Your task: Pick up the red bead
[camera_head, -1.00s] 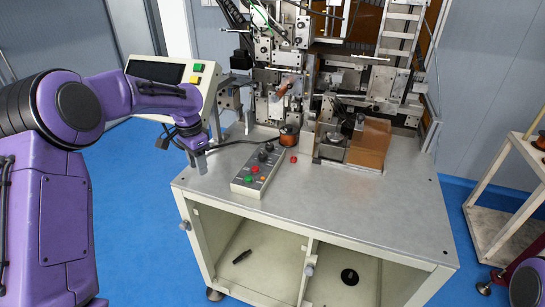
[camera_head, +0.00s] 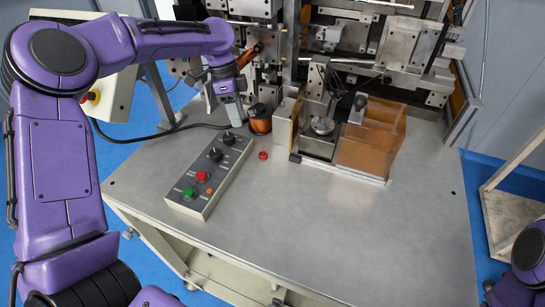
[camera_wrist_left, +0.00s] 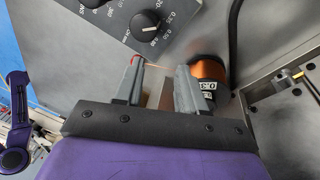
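The small red bead (camera_head: 263,155) lies on the grey metal table top, to the right of the control box. In the left wrist view only a red edge of the bead (camera_wrist_left: 136,58) shows, at the tip of the left-hand finger, which hides most of it. My left gripper (camera_head: 234,117) is above the table, up and to the left of the bead in the head view. Its fingers (camera_wrist_left: 160,70) are apart with nothing held between them. My right gripper is out of view; only part of my right arm shows at the lower right edge.
A copper wire spool (camera_head: 260,122) stands close behind the bead and beside my left gripper. The control box (camera_head: 208,178) with knobs and buttons lies to the left. The winding machine (camera_head: 340,50) fills the back, with a brown block (camera_head: 372,140). The table's front right is clear.

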